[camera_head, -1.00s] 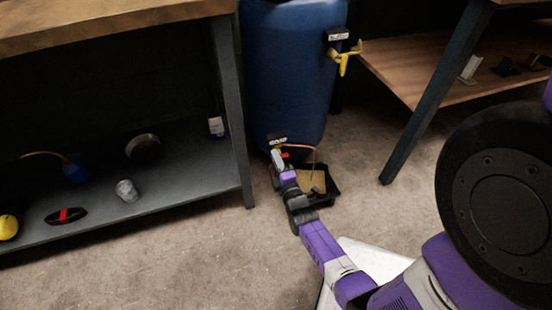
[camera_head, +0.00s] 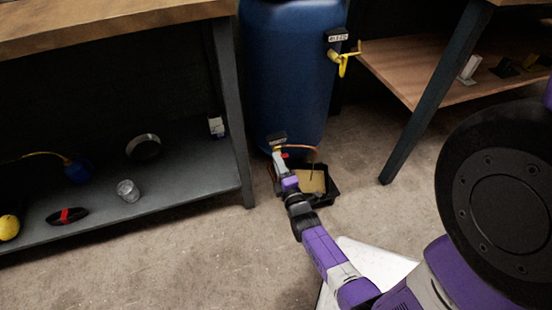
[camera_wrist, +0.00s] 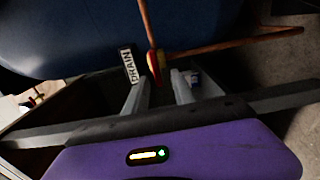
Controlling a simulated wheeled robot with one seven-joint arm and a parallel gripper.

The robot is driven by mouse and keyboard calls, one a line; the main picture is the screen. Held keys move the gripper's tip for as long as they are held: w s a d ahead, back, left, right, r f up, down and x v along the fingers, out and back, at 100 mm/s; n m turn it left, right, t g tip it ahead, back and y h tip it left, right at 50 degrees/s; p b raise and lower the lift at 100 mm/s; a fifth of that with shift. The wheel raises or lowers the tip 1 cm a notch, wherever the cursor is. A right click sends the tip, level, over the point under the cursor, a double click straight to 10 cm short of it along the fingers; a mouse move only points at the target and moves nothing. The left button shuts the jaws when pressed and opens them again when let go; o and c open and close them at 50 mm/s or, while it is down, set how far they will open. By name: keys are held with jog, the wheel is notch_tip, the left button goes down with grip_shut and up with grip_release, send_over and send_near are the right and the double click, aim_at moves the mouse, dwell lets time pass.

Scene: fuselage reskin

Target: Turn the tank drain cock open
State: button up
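The blue tank (camera_head: 290,75) stands at the back centre, with a DRAIN label (camera_head: 277,138) low on its front. In the wrist view the label (camera_wrist: 130,66) is just left of the drain cock. The cock's small red and yellow handle (camera_wrist: 155,62) shows at the tank's lower edge, beside copper-coloured pipes. My gripper (camera_head: 280,161) is low in front of the drain. In the wrist view its two grey fingers (camera_wrist: 161,83) are apart, with the handle at or just beyond the gap between their tips. I cannot tell whether they touch it.
A black tray (camera_head: 322,197) with a yellowish pad sits on the floor below the drain. A yellow valve (camera_head: 343,60) sticks out higher on the tank. A shelf (camera_head: 190,185) with several items stands left, and a table leg (camera_head: 425,110) right.

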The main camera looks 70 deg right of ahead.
jog(key=p+v, duration=0.1)
jog(key=v, duration=0.5)
dwell(0.6)
